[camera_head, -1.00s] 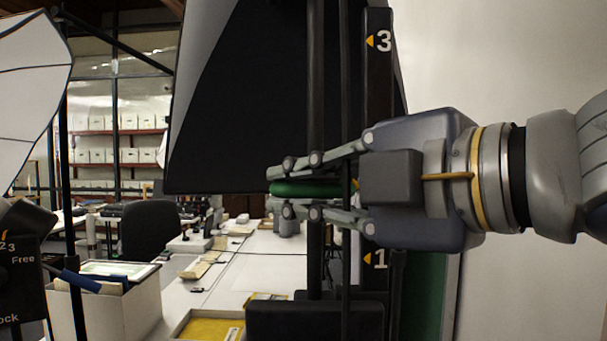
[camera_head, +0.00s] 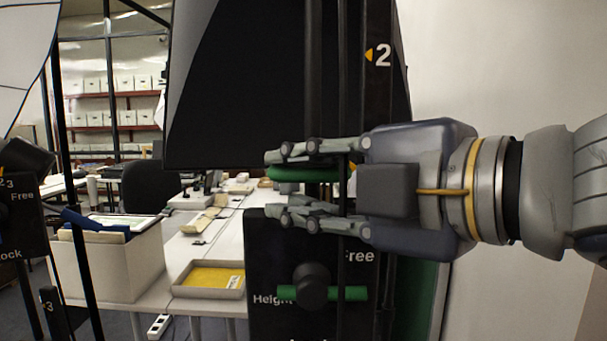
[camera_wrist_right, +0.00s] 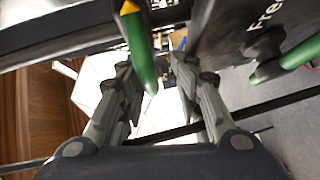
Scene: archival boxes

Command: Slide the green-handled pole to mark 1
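The pole's green handle (camera_head: 300,174) lies level in the head view, in front of the dark panel (camera_head: 250,90). My right gripper (camera_head: 280,184) has its fingers spread above and below the handle. The handle is close under the upper finger, with a clear gap to the lower one. In the right wrist view the green handle (camera_wrist_right: 140,55) shows beside the left finger, and the gripper (camera_wrist_right: 165,85) is open. A yellow pointer (camera_head: 352,167) shows beside the handle. Mark 2 (camera_head: 383,55) is on the upright above the gripper. Mark 1 is not visible. My left gripper is not in view.
Below is a black plate (camera_head: 270,255) with a knob and a level green lever (camera_head: 345,293), labelled "Height" and "Free". A box (camera_head: 115,265) and a yellow-lined tray (camera_head: 210,278) stand on the table at left. A pale wall is at right.

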